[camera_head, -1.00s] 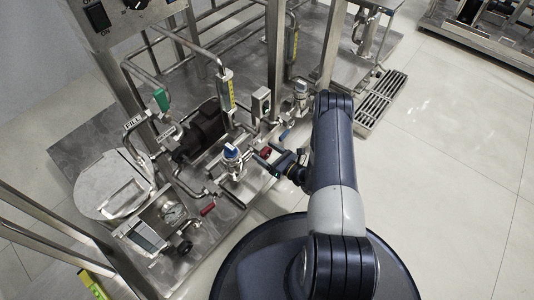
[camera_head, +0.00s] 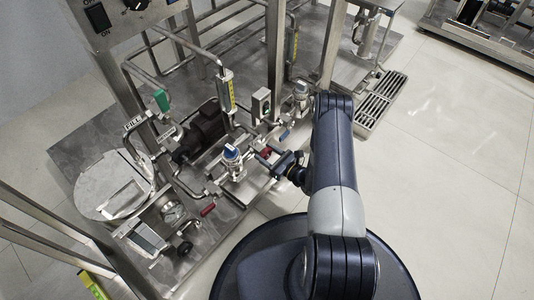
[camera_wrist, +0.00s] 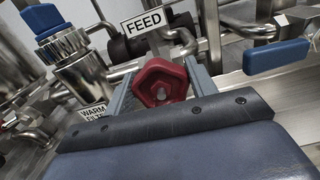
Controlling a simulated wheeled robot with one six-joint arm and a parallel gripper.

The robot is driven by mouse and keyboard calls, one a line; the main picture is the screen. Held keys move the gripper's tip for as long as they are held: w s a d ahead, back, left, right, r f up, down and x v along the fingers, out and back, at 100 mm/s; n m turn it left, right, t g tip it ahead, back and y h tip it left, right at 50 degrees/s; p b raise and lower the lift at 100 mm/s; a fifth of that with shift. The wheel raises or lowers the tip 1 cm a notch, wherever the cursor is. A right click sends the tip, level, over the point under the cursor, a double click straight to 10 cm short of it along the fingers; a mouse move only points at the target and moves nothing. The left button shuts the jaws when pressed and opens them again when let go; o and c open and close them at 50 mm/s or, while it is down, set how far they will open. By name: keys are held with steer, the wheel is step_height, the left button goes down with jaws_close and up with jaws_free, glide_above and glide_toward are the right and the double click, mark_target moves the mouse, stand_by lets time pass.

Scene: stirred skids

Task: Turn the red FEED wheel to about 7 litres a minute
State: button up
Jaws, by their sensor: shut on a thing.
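The red FEED wheel (camera_wrist: 161,82) is a small faceted knob in the middle of the wrist view, just below the white FEED label (camera_wrist: 146,22). In the head view the wheel (camera_head: 265,153) is a small red spot, partly hidden by my gripper. My gripper (camera_wrist: 163,88) is shut on the wheel, one grey finger on each side of it. In the head view my gripper (camera_head: 272,160) reaches in from the right at the skid's front edge. A yellow-scaled flow tube (camera_head: 227,92) stands behind the wheel; its reading is too small to tell.
A blue-capped steel valve (camera_head: 232,154) stands close left of my gripper. A blue lever (camera_wrist: 277,57) is to its right in the wrist view. A red-handled valve (camera_head: 208,210), a gauge (camera_head: 173,212) and a round lidded tank (camera_head: 110,185) are farther left. Open floor lies right.

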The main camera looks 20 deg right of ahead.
steer(key=shift+n, duration=0.8)
steer(key=shift+s, duration=0.1)
steer(key=o, duration=1)
steer(key=shift+c, duration=0.2)
steer(key=p+v, duration=0.3)
steer(key=v, duration=0.7)
steer(key=shift+s+d, duration=0.2)
steer(key=shift+s, duration=0.1)
